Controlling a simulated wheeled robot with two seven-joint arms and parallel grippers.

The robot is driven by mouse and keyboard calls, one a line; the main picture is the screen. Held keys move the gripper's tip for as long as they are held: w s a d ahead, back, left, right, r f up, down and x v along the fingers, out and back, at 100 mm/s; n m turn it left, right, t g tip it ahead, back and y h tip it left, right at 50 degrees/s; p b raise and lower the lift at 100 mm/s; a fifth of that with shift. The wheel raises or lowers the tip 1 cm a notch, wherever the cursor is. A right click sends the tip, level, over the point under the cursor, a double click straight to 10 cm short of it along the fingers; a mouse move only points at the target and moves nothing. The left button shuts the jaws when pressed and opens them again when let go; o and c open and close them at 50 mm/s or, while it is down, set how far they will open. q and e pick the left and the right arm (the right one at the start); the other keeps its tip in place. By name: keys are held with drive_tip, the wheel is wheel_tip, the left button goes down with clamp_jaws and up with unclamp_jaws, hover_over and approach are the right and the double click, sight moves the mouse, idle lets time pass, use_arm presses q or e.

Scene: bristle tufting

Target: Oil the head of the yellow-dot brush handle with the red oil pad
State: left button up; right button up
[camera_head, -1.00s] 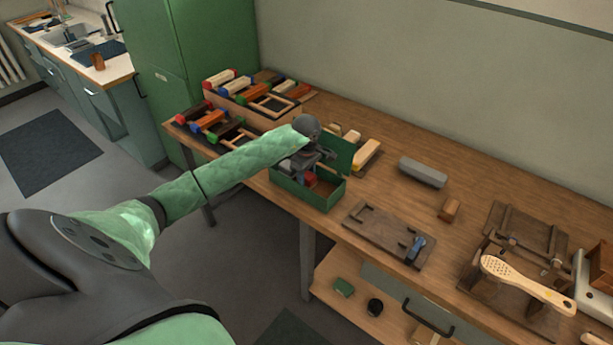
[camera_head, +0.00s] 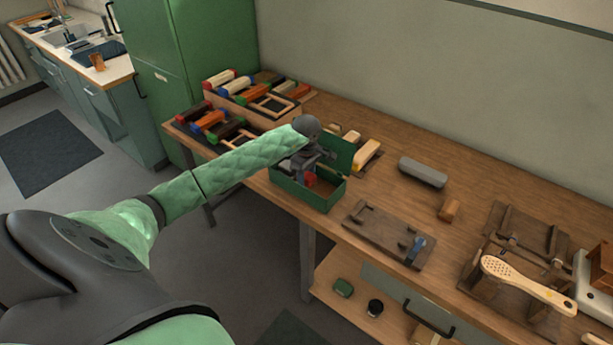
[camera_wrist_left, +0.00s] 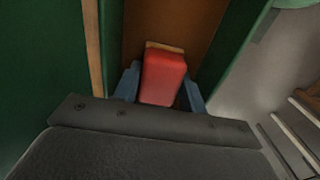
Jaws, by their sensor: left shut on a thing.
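The red oil pad (camera_wrist_left: 163,78) is between the blue fingers of my left gripper (camera_wrist_left: 160,88), which is shut on it. The pad also shows as a small red patch in the head view (camera_head: 310,179). It is inside the green box (camera_head: 325,203), whose lid stands open. A pale perforated brush handle (camera_head: 525,284) with a small yellow mark near its right end lies across a dark wooden fixture (camera_head: 490,290) at the right of the bench. My right gripper is out of view.
Brushes and coloured blocks (camera_head: 240,90) fill racks at the bench's far left. A dark board with a blue clamp (camera_head: 385,232), a grey block (camera_head: 423,172) and a small wooden block (camera_head: 449,209) lie between box and fixture. Bare bench shows around them.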

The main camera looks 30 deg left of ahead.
sight(307, 174)
use_arm(q)
drive_tip(key=shift+r+p, duration=0.65)
drive_tip(key=shift+r, duration=2.8)
